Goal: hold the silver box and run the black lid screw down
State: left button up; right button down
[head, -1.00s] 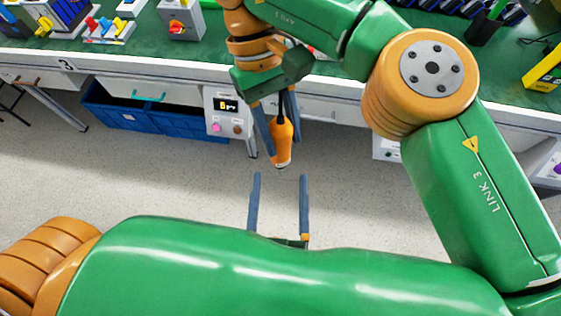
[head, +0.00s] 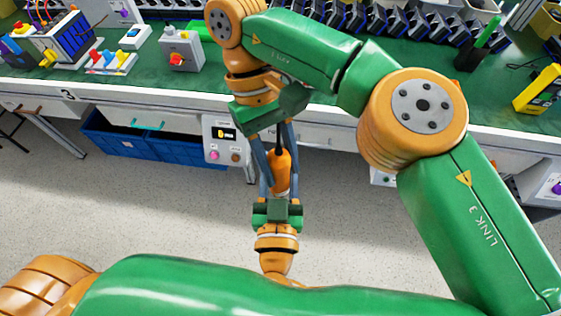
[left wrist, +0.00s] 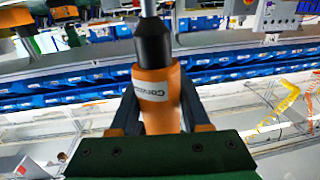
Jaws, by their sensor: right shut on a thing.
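An orange screwdriver (head: 280,170) with a black collar hangs between my two grippers, in front of the bench. My right gripper (head: 279,185) is shut on the screwdriver from above. My left gripper (head: 279,190) reaches up from below, its fingers on either side of the handle. In the left wrist view the orange handle (left wrist: 158,95) stands between the left fingers, its metal shaft pointing up; I cannot tell whether they press on it. A silver-grey box (head: 180,50) with a red knob stands on the bench at upper left. No black lid screw can be made out.
The green bench (head: 120,75) runs across the back. It bears a terminal block unit (head: 65,38), a coloured switch strip (head: 108,62) and a yellow meter (head: 540,88). A control panel (head: 225,138) and blue bins (head: 150,145) sit under its edge.

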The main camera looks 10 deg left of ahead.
pick_arm(q)
jog(key=shift+d, duration=0.15)
grip_shut()
pick_arm(e)
jog(key=shift+a, duration=0.1)
jog(key=shift+c, duration=1.7)
grip_release()
